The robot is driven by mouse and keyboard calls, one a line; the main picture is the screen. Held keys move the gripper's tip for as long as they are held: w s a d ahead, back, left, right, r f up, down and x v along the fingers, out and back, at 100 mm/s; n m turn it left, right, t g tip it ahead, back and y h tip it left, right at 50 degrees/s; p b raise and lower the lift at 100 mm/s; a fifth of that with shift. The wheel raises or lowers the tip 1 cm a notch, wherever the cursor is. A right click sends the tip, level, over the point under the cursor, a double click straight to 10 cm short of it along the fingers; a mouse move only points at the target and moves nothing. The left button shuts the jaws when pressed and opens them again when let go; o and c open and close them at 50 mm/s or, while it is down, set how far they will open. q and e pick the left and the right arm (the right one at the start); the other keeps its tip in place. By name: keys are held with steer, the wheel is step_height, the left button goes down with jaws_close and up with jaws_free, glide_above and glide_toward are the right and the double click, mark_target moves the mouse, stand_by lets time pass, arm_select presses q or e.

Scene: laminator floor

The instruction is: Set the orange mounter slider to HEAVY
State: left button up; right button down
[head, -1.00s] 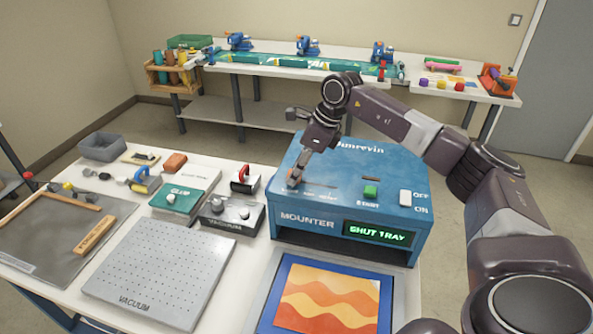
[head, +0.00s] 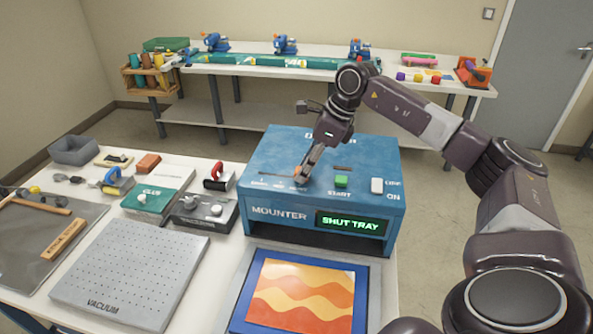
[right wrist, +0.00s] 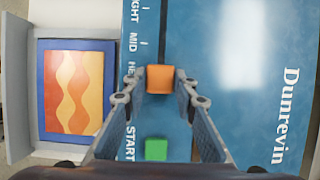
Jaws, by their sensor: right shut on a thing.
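The blue mounter (head: 265,190) stands on the near table, its display reading SHUT TRAY. Its orange slider (right wrist: 160,79) shows in the right wrist view, level with the partly hidden label starting HE, past MID. My right gripper (head: 303,172) reaches down to the slider at the right end of its slot in the head view. In the right wrist view my right gripper (right wrist: 160,99) is shut on the slider, a finger on each side. My left gripper is not in view.
The open tray (head: 360,318) with an orange-yellow print sticks out in front of the mounter. A green START button (head: 341,181) and white OFF/ON switch (head: 377,186) sit right of the slot. The vacuum plate (head: 130,270) and a glue box (head: 150,200) lie left.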

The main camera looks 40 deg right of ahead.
steer(key=shift+s+d+f, duration=0.1)
steer(key=shift+d, duration=0.1)
steer(key=shift+a, duration=0.15)
steer(key=c, duration=1.8)
jaws_free()
steer(key=shift+c, duration=0.2)
steer(key=shift+o, duration=1.3)
steer(key=shift+s+d, duration=0.1)
steer(key=shift+d, duration=0.1)
steer(key=shift+a+r, duration=0.15)
steer(key=shift+r, duration=0.1)
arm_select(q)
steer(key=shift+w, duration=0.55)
arm_select(e)
steer(key=v, duration=1.1)
steer(key=shift+s+r, duration=0.15)
steer(key=shift+r, duration=0.15)
